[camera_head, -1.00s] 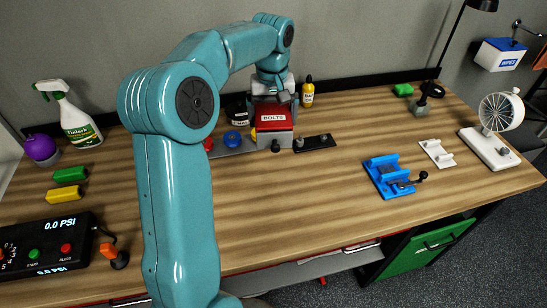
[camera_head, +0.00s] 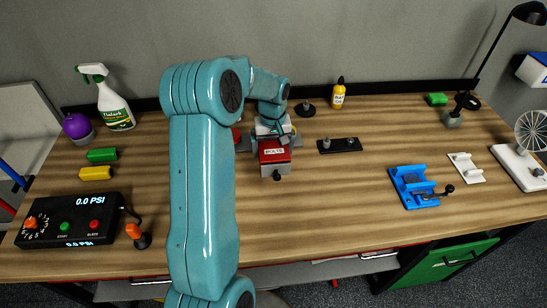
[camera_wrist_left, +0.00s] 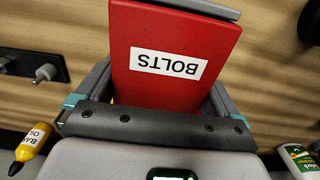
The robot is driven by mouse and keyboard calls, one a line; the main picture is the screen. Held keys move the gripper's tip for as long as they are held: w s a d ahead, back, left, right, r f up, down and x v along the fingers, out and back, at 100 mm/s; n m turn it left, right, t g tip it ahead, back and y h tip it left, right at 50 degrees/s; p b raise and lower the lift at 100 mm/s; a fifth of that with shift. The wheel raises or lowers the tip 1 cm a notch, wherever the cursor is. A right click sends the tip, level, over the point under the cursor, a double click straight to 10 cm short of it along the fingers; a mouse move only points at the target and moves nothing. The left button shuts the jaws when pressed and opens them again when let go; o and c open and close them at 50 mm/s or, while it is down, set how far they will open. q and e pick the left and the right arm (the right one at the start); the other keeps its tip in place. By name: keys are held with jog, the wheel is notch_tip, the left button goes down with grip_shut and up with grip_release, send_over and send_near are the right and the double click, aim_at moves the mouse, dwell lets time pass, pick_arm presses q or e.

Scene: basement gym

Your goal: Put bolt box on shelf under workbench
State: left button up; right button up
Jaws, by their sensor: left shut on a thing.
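The bolt box (camera_head: 275,156) has a red lid with a white BOLTS label and stands at the back middle of the workbench top (camera_head: 330,210). My left gripper (camera_head: 272,134) is shut on it from behind. In the left wrist view the box (camera_wrist_left: 172,65) lies between the fingers of my left gripper (camera_wrist_left: 155,100). I cannot tell whether its underside touches the wood. A grey surface, seemingly the shelf (camera_head: 325,272), shows below the bench's front edge, largely hidden by the bench top and my left arm. My right gripper is not in view.
A black strip with pegs (camera_head: 338,145) lies right of the box, with a yellow bottle (camera_head: 338,95) behind. A blue fixture (camera_head: 412,188) stands farther right. A pressure console (camera_head: 70,218) is at front left. A green drawer (camera_head: 445,264) is below right. The middle front is clear.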

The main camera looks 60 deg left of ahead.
pick_arm(q)
notch_tip(320, 180, down, 5)
jog(key=shift+f+p, duration=0.1)
jog(key=shift+p, duration=0.2)
jog(key=shift+f, duration=0.1)
jog(key=o, duration=0.8)
